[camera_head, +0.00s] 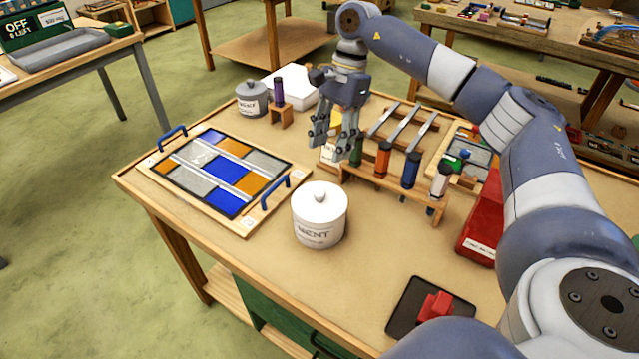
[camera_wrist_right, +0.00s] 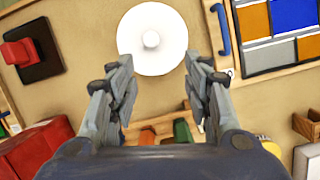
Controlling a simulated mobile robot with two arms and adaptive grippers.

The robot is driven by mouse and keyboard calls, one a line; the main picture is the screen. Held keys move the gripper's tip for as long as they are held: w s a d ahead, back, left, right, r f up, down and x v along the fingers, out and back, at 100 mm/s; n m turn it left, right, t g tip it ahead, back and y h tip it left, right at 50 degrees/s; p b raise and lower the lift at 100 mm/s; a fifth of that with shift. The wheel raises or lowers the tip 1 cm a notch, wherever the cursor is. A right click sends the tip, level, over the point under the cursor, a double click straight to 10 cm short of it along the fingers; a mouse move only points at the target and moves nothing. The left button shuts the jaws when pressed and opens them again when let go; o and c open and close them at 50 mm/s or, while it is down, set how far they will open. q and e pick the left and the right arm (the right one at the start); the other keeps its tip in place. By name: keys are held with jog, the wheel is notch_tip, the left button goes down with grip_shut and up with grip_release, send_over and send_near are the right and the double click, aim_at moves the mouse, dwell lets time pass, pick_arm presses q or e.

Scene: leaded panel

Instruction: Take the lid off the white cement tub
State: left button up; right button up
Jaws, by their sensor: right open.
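The white cement tub (camera_head: 319,228) stands upright on the workbench, right of the leaded panel. Its white lid (camera_head: 320,200) with a round knob is on it. In the right wrist view the lid (camera_wrist_right: 168,45) shows from above, its knob at the middle, ahead of the fingertips. My right gripper (camera_head: 335,148) is open and empty, above the bench behind the tub, apart from the lid. Its two fingers also show in the right wrist view (camera_wrist_right: 165,80), spread with a gap between them. My left gripper is not in view.
The leaded panel (camera_head: 187,187) lies on a board with blue handles, left of the tub. A wooden rack (camera_head: 400,187) with several coloured-handled tools stands behind right. A grey lidded tub (camera_head: 252,100) stands at the back. A red block on a dark pad (camera_head: 408,318) lies at the front right.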

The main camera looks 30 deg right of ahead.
aim_at(320, 192)
jog(key=f, duration=0.1)
jog(key=s+a+f, duration=0.1)
jog(key=a+f+p, duration=0.1)
jog(key=f, duration=0.1)
jog(key=shift+s+a, duration=0.15)
jog(key=shift+s, duration=0.25)
jog(key=shift+f+p, duration=0.35)
jog(key=x, duration=0.1)
jog(key=p+x, duration=0.2)
jog(key=x, duration=0.1)
jog(key=shift+s+a, duration=0.2)
jog(key=shift+a, duration=0.1)
jog(key=shift+f, duration=0.25)
jog(key=shift+w+f, duration=0.1)
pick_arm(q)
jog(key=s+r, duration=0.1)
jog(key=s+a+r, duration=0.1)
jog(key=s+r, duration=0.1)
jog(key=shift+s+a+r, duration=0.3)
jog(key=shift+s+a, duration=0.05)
pick_arm(e)
grip_shut()
